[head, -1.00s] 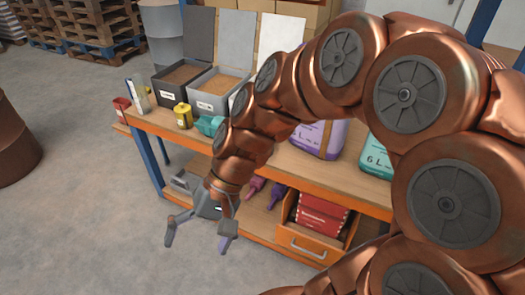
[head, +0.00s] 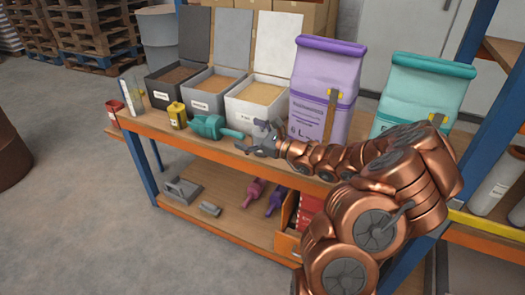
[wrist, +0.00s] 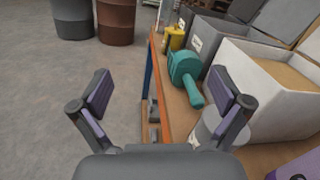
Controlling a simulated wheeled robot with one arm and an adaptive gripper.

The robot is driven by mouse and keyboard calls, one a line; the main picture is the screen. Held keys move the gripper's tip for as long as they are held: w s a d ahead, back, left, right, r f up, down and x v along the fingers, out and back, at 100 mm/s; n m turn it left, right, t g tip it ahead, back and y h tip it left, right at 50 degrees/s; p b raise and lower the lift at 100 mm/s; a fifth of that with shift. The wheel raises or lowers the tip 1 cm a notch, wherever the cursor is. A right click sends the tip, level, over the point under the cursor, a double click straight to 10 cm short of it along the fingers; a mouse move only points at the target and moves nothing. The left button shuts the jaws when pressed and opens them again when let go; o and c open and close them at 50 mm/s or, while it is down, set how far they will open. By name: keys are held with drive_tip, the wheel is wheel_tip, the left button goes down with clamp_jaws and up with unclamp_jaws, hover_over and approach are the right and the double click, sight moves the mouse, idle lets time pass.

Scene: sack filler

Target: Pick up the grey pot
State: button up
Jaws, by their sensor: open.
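A pale grey round object that looks like the grey pot (wrist: 207,126) stands on the bench top in the wrist view. My gripper's right finger partly covers it, and it sits in front of the white bin. In the head view I cannot make it out clearly; my gripper is in front of that spot. My gripper (head: 251,136) is open and empty, over the front edge of the bench, with its fingers pointing left. In the wrist view its two fingers (wrist: 161,92) are spread wide, with floor and bench edge between them.
On the bench (head: 165,131) are a teal scoop (head: 210,126), a yellow pot (head: 178,115), a red pot (head: 115,113), a white open bin (head: 254,107) and a purple sack (head: 325,90). The lower shelf holds purple and pink scoops.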

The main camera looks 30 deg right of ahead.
sight(262, 133)
drive_tip(key=d+f+m+h, duration=0.1)
drive_tip(key=d+f+m, duration=0.1)
drive_tip(key=d, duration=0.1)
drive_tip(key=d+f+m+h, duration=0.2)
drive_tip(key=d+f, duration=0.1)
drive_tip(key=d, duration=0.1)
drive_tip(key=s+d+f+m+t+h+b, duration=0.1)
drive_tip(key=d+f+h, duration=0.1)
drive_tip(key=d, duration=0.1)
drive_tip(key=shift+d+f+m, duration=0.3)
drive_tip(key=shift+d+m, duration=0.05)
drive_tip(key=shift+m, duration=0.05)
drive_tip(key=shift+d+f, duration=0.1)
drive_tip(key=shift+d, duration=0.05)
drive_tip(key=shift+w+a, duration=0.2)
drive_tip(key=shift+w, duration=0.85)
drive_tip(key=shift+w+a, duration=0.25)
drive_tip(key=shift+w, duration=0.75)
drive_tip(key=shift+w+a, duration=0.2)
drive_tip(key=shift+w, duration=0.85)
drive_tip(key=shift+w+p, duration=0.3)
drive_tip(key=shift+w, duration=0.35)
drive_tip(key=c, duration=1.5)
